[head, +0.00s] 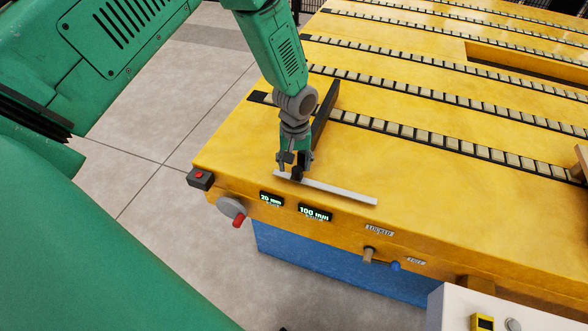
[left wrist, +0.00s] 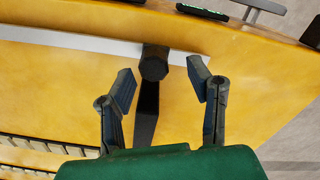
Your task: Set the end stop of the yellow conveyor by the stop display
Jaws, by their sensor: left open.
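The yellow conveyor (head: 225,150) fills the right of the head view. A dark end stop bar (head: 326,108) lies across its near corner, its front end at a pale rail (head: 345,193). My left gripper (head: 292,160) is open over that front end. In the left wrist view its spread fingers (left wrist: 161,86) stand either side of the stop's dark knob (left wrist: 154,64), with gaps on both sides. Two displays on the front edge read 20 mm (head: 271,199) and 100 mm (head: 315,213); their small captions are unreadable. My right gripper is not in view.
A handwheel with a red grip (head: 238,220) and a red-button box (head: 200,178) are at the front left corner. A lever (head: 369,254) stands below a LOCKED label (head: 380,230), left of a blue knob (head: 395,266). A white cabinet (head: 450,310) is at lower right.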

